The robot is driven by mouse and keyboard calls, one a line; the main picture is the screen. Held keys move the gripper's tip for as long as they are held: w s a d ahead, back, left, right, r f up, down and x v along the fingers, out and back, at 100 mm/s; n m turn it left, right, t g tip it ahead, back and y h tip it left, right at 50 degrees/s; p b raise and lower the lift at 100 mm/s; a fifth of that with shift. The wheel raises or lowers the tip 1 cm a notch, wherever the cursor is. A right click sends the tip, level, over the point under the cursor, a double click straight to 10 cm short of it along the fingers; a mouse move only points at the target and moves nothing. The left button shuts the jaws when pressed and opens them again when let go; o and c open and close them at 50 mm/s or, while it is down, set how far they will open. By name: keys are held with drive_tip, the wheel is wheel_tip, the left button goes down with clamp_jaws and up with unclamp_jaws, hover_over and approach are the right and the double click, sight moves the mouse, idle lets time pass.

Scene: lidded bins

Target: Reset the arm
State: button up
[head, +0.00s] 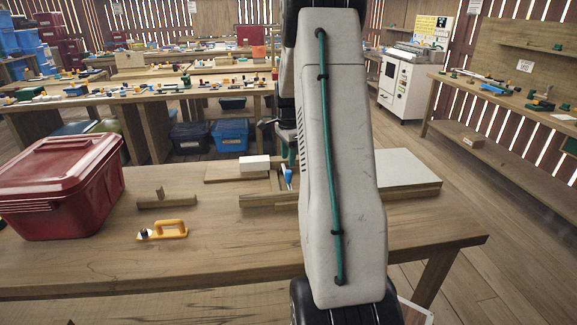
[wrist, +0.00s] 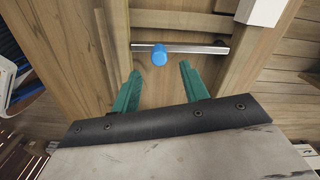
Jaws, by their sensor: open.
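My gripper (wrist: 160,92) shows in the wrist view as two green fingers spread apart, with nothing between them. In front of its tips, a blue-ended tool (wrist: 159,55) with a metal bar (wrist: 185,46) lies between wooden pieces. In the head view my pale arm link stands upright in the middle and hides part of the bench. A small part of my gripper (head: 288,152) may show behind the link, too hidden to make out well. The blue tool (head: 288,177) also shows just left of the link.
A red lidded bin (head: 60,190) stands at the left of the wooden bench (head: 230,240). An orange-handled tool (head: 163,231) and a small wooden piece (head: 166,199) lie right of it. A white block (head: 255,163) sits on boards. The bench's front left is clear.

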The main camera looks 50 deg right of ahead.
drive_tip(key=shift+r, duration=0.55)
drive_tip(key=shift+s+a+n, duration=0.1)
drive_tip(key=shift+s+n, duration=0.05)
drive_tip(key=shift+n, duration=0.45)
drive_tip(key=s+a+r+n, duration=0.4)
drive_tip(key=s+a+n, duration=0.3)
drive_tip(key=a, duration=0.7)
drive_tip(key=s+a+r+n+t, duration=0.1)
drive_tip(key=s+a+r+n, duration=0.4)
drive_tip(key=a, duration=1)
drive_tip(key=s+a+r+n, duration=0.4)
drive_tip(key=s+a+n, duration=0.6)
drive_tip(key=a, duration=0.4)
drive_tip(key=shift+a+r+n, duration=0.3)
drive_tip(key=shift+r, duration=0.1)
